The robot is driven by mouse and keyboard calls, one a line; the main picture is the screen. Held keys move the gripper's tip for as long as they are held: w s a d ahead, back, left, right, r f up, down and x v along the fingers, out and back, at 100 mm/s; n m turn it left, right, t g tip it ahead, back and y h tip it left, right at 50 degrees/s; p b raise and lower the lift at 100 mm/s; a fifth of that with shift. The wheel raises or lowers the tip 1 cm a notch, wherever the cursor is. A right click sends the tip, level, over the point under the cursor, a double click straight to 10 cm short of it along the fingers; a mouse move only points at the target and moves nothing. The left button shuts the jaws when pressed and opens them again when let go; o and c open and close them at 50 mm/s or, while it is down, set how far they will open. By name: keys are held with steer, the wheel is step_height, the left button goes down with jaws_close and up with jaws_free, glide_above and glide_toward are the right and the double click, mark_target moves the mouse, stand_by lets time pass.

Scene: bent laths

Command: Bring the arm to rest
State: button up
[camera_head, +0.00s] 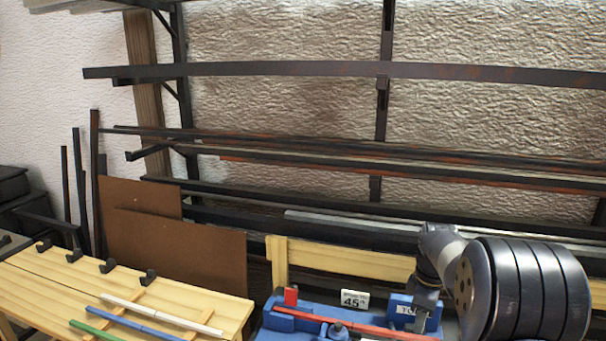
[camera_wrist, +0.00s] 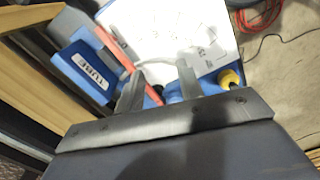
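My gripper (camera_wrist: 158,82) shows in the wrist view with its two grey fingers apart and nothing seen clasped between them. It is above a blue bending fixture (camera_wrist: 70,70) marked "TUBE". A red lath (camera_wrist: 114,44) runs across the fixture and passes beneath the fingers. In the head view the red lath (camera_head: 350,327) lies along the blue fixture (camera_head: 285,322). My arm stands at the right there, and my fingers cannot be made out. White (camera_head: 160,314), blue and green (camera_head: 92,330) laths lie on the wooden bench at the left.
The wooden bench (camera_head: 40,290) carries several black hooks (camera_head: 108,265). A "45" sign (camera_head: 354,299) stands behind the fixture. A wall rack of dark bars (camera_head: 300,69) fills the back. Brown sheets (camera_head: 180,250) lean by it. A red coiled cable (camera_wrist: 262,14) lies on the floor.

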steer(key=s+a+f+m, duration=0.2)
steer(key=a+f+m, duration=0.1)
steer(key=f+m, duration=0.1)
steer(key=shift+a+f+b, duration=0.3)
steer(key=shift+a+b, duration=0.05)
steer(key=shift+a, duration=0.05)
stand_by(0.4)
